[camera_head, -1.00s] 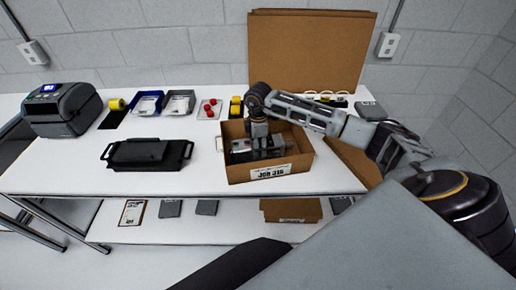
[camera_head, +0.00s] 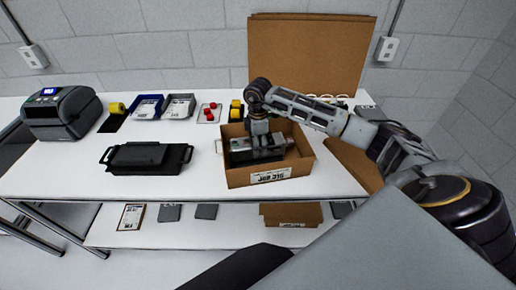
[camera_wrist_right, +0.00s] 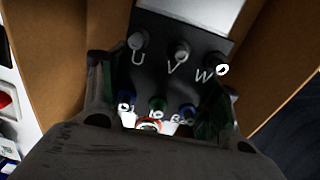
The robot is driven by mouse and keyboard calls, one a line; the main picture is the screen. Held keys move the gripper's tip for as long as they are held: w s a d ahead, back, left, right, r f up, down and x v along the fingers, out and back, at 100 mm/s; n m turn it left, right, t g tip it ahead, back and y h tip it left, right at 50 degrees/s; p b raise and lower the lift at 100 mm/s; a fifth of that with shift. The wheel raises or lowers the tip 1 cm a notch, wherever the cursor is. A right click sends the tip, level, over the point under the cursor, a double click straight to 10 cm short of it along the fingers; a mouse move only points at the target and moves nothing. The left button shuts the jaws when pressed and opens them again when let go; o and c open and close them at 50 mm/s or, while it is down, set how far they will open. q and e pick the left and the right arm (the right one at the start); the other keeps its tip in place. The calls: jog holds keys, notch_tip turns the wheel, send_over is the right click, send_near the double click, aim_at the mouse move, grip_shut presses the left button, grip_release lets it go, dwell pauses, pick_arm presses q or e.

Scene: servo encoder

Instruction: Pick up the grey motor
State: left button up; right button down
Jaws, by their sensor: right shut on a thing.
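The grey motor (camera_head: 268,150) is in the open cardboard box (camera_head: 270,178), its upper part showing above the front wall and its underside hidden. My right gripper (camera_head: 257,143) reaches down from above and is shut on the motor. In the right wrist view, the motor's dark terminal face (camera_wrist_right: 178,62), marked U, V and W, lies between the two fingers of the gripper (camera_wrist_right: 160,108). Several small coloured terminals show below the letters. Whether the motor still touches the box floor is hidden. My left gripper is not in view.
A black case (camera_head: 147,157) lies left of the box. A label printer (camera_head: 62,112), yellow tape (camera_head: 117,107), blue bin (camera_head: 148,106), grey bin (camera_head: 180,106) and red parts (camera_head: 211,110) stand behind. A tall cardboard sheet (camera_head: 308,55) rises at the back. Bare table lies between case and box.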

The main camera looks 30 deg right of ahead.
jog(key=shift+r+b, duration=0.45)
jog(key=shift+r, duration=3.3)
jog(key=shift+s+r+p, duration=0.15)
jog(key=shift+r+p, duration=0.15)
jog(key=shift+p, duration=0.4)
jog(key=shift+s+a+r+p, duration=0.15)
jog(key=shift+r+p, duration=0.05)
jog(key=shift+p, duration=0.3)
jog(key=shift+a+r+p, duration=0.1)
jog(key=shift+r+p, duration=0.05)
jog(key=shift+p, duration=0.15)
